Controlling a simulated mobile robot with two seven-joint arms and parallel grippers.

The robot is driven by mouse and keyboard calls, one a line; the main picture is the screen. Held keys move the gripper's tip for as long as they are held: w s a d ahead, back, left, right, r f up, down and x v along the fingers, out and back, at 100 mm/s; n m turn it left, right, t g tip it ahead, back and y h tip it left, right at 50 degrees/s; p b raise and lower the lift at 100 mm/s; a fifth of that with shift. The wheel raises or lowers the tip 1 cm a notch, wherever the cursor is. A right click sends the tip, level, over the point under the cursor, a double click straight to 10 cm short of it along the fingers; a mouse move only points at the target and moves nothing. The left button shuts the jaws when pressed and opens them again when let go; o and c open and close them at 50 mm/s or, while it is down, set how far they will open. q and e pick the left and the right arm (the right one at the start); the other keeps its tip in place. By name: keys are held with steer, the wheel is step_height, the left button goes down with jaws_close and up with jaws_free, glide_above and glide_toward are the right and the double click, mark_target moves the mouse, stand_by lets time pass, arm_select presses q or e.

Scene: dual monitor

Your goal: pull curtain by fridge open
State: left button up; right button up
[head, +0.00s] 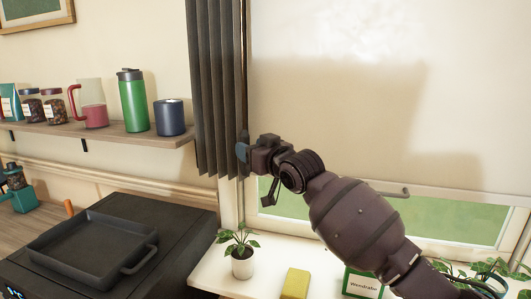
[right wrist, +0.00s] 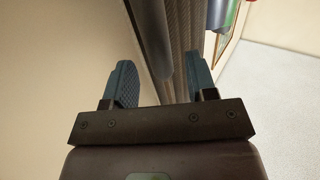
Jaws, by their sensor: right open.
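A dark grey pleated curtain (head: 212,85) hangs bunched at the left side of the window in the head view. My right gripper (head: 243,150) comes in from the lower right and is at the curtain's right edge, near its lower end. In the right wrist view my right gripper (right wrist: 162,78) has its two blue fingers spread apart. The curtain's edge (right wrist: 154,40) reaches into the space between them, and the fingers do not look closed on it. My left gripper is not in view. No fridge shows.
A pale blind (head: 340,90) covers most of the window. Below it the sill (head: 215,275) holds a potted plant (head: 242,262) and a yellow block (head: 295,284). A shelf (head: 120,140) with cups and jars is left of the curtain, above a stove with a black pan (head: 92,250).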

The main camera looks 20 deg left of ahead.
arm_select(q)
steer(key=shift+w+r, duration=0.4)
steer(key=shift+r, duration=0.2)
arm_select(e)
steer(key=shift+v, duration=2.7)
